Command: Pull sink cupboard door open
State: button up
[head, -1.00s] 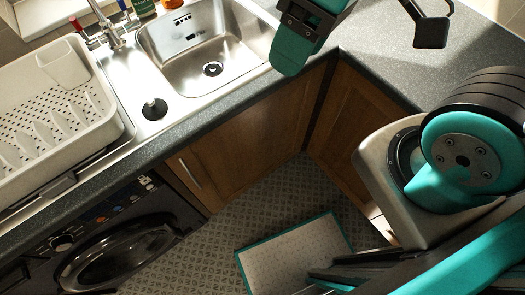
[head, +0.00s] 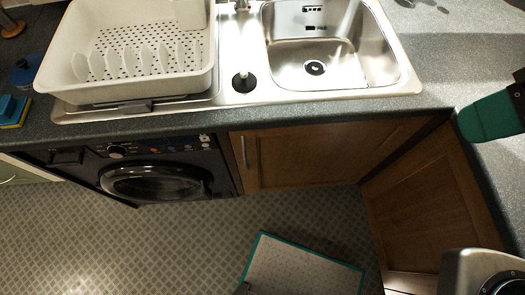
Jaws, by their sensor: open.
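The sink cupboard door (head: 325,155) is a brown wooden panel under the sink, right of the washing machine, and it looks shut. Its slim vertical metal handle (head: 244,152) is near the door's left edge. My gripper (head: 497,112) is only partly in view at the right edge. A rounded teal finger with a black part shows there, over the right-hand worktop. It is well to the right of the handle and apart from the door. The rest of the gripper is outside the picture. Nothing held shows in the visible part.
A steel sink (head: 325,45) and a white dish rack (head: 135,50) stand on the grey worktop (head: 130,125). A black washing machine (head: 150,175) is left of the door. Another wooden cupboard (head: 425,200) angles off at right. The patterned floor (head: 150,245) is clear at left.

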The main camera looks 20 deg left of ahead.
aim_at(269, 160)
jog(key=z, duration=0.05)
jog(key=k, duration=0.85)
jog(key=u, duration=0.95)
